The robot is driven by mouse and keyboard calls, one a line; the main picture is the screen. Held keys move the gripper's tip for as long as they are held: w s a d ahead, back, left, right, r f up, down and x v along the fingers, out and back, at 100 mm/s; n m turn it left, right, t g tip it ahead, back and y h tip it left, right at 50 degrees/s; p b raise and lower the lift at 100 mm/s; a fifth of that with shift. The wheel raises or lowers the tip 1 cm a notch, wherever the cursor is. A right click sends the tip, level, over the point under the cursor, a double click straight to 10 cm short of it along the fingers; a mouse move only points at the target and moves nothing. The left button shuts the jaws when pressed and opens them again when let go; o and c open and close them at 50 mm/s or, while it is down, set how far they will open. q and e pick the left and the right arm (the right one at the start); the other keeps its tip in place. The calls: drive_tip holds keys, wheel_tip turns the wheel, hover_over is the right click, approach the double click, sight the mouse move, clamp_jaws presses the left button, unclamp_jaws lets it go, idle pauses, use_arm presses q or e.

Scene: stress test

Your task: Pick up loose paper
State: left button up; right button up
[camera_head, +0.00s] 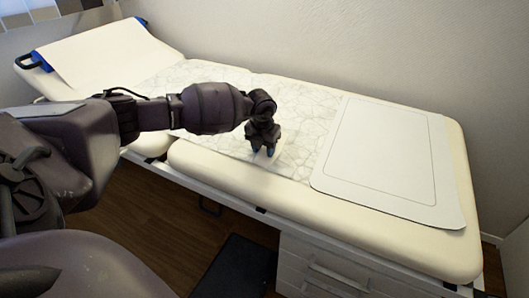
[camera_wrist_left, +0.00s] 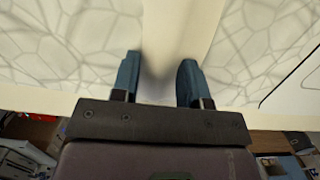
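A large pale paper sheet with a grey crack-like pattern (camera_head: 213,143) covers the middle of the padded exam table. In the left wrist view the patterned paper (camera_wrist_left: 65,40) lies on both sides of a plain pale strip (camera_wrist_left: 178,25). My left gripper (camera_head: 264,153) points down at the front part of the paper. In the left wrist view its two blue fingers (camera_wrist_left: 158,75) stand apart, with the strip between them. I cannot tell whether the fingers touch it. A small plain white patch shows beside the fingertips in the head view. My right gripper is out of view.
A flat white sheet with a thin outline (camera_head: 385,150) lies at the right end of the cream table (camera_head: 235,192). The raised headrest (camera_head: 105,52) is at the left. White drawers (camera_head: 325,270) stand below. A wall borders the back.

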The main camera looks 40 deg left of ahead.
use_arm(q)
clamp_jaws()
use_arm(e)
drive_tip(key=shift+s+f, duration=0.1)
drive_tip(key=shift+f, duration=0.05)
use_arm(q)
wheel_tip(320, 180, up, 20)
drive_tip(key=p, duration=0.4)
wheel_tip(320, 180, up, 6)
drive_tip(key=p, duration=0.2)
hover_over(264, 150)
drive_tip(key=shift+a, duration=0.1)
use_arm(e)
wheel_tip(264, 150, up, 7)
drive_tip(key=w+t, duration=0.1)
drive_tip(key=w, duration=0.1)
